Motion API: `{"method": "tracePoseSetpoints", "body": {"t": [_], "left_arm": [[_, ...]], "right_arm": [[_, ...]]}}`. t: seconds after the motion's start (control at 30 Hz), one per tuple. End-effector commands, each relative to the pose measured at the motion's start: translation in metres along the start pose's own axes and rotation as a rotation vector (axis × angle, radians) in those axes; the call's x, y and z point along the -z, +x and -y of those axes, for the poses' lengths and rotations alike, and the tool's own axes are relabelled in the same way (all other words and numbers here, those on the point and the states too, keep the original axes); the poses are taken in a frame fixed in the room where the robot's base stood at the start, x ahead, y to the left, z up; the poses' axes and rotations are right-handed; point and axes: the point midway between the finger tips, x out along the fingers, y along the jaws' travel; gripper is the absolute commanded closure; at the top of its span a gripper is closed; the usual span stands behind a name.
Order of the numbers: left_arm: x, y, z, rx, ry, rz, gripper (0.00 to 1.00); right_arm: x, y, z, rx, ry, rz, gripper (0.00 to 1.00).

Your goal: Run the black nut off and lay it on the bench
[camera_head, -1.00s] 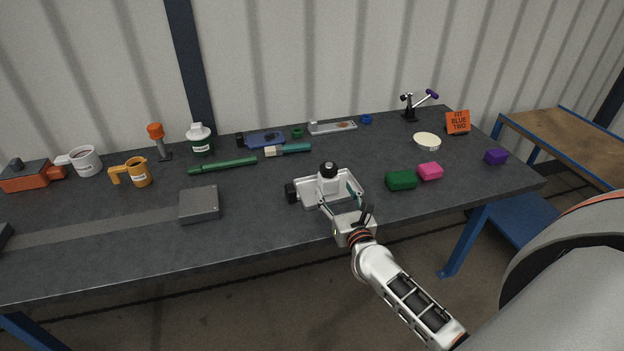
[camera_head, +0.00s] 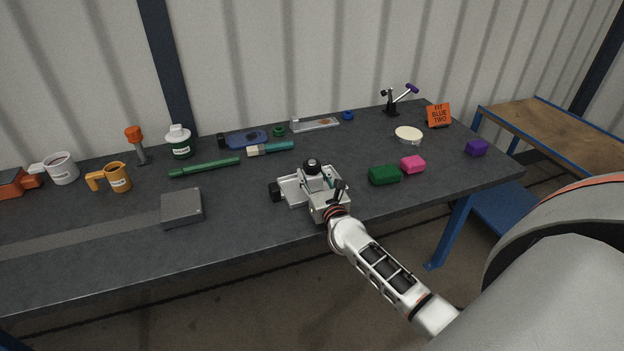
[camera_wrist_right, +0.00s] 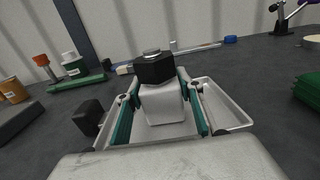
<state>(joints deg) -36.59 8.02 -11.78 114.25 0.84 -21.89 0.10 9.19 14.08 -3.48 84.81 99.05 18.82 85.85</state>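The black nut (camera_head: 312,165) sits on top of a white post in a shallow white tray-like fixture (camera_head: 290,186). In the right wrist view the nut (camera_wrist_right: 153,69) is faceted, with a silver stud end showing above it. My right gripper (camera_head: 320,184) reaches over the fixture from the front. In the right wrist view its teal fingers (camera_wrist_right: 160,96) stand apart on either side of the post, tips close below the nut. I cannot tell whether they touch anything. A black block-like knob (camera_wrist_right: 88,117) projects at the fixture's left. My left gripper is out of view.
A grey box (camera_head: 181,207) stands left of the fixture, with free bench (camera_head: 235,205) between them. Green (camera_head: 384,175) and pink (camera_head: 412,164) blocks are to the right. A green bar (camera_head: 204,166) and several tools lie behind. The bench's front edge is near.

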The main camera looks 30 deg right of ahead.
Motion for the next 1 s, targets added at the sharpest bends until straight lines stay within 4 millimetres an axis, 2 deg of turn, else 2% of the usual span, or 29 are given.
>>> {"method": "tracePoseSetpoints", "body": {"t": [0.03,0.07,0.37,0.57,0.77,1.0], "left_arm": [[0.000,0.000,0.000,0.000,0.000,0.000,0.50],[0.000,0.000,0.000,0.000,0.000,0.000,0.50],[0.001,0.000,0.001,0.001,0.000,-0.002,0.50],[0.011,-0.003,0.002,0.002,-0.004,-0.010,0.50],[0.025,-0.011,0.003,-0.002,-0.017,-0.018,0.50],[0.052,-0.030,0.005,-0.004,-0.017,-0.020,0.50]], "right_arm": [[0.000,0.000,0.000,0.000,0.000,0.000,0.90],[0.000,0.000,0.000,0.000,0.000,0.000,0.95],[-0.003,0.000,0.000,0.000,0.000,0.003,0.95],[-0.015,0.001,0.000,0.000,0.002,0.006,0.95],[-0.040,0.001,0.000,-0.001,0.000,0.007,0.95],[-0.095,0.001,0.000,-0.002,-0.001,0.009,0.95]]}}
